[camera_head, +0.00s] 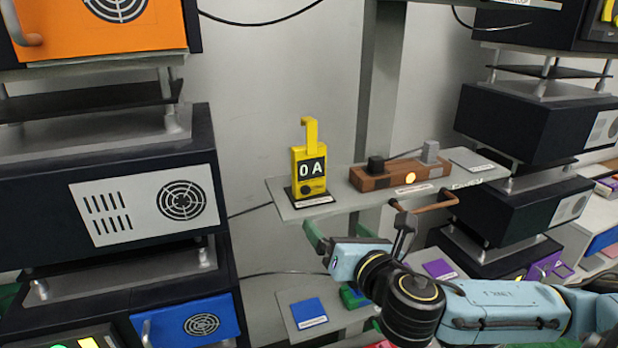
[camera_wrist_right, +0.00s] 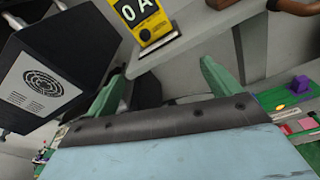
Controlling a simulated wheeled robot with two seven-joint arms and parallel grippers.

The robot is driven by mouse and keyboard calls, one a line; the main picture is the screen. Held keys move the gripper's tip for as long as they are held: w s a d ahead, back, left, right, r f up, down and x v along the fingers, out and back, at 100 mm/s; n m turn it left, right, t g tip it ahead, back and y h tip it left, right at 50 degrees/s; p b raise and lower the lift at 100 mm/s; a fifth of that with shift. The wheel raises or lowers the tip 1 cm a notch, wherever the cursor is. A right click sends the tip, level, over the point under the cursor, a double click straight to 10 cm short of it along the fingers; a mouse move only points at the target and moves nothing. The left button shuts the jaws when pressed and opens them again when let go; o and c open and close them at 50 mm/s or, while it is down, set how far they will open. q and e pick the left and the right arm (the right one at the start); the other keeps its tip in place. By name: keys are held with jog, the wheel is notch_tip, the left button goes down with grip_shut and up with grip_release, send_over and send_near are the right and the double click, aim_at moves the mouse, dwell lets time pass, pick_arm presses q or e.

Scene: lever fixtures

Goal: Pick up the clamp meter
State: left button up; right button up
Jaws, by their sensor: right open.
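The yellow clamp meter (camera_head: 309,166) stands upright on a small dark base at the left end of a grey shelf (camera_head: 340,206). Its black display reads "0 A" and a yellow hook rises from its top. In the right wrist view the clamp meter (camera_wrist_right: 146,18) is at the top, cut off by the frame edge. My right gripper (camera_head: 322,238) is below and in front of the shelf, under the meter and apart from it. Its green fingers show spread and empty in the right wrist view (camera_wrist_right: 162,78). My left gripper is not in view.
Dark equipment boxes stand at left (camera_head: 120,190) and right (camera_head: 525,130). A lower shelf (camera_head: 335,318) holds a blue block (camera_head: 308,312).

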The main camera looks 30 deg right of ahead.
aim_at(311, 177)
jog(key=w+r+n, duration=0.1)
jog(key=w, duration=0.2)
jog(key=w+d+r+n+t+p, duration=0.1)
jog(key=w+n, duration=0.1)
jog(key=w+r+n, duration=0.1)
jog(key=w, duration=0.2)
jog(key=shift+w+d+r+t+y+p, duration=0.25)
jog(key=shift+w+t+y+p, duration=0.05)
jog(key=w, duration=0.1)
jog(key=w+p, duration=0.1)
jog(key=w+d, duration=0.1)
jog(key=w, duration=0.1)
jog(key=shift+w+d+r+p, duration=0.1)
jog(key=shift+r+p, duration=0.2)
jog(key=shift+r, duration=0.05)
jog(key=shift+w+f, duration=0.1)
jog(key=shift+w, duration=0.45)
jog(key=shift+c, duration=0.4)
jog(key=c, duration=1.1)
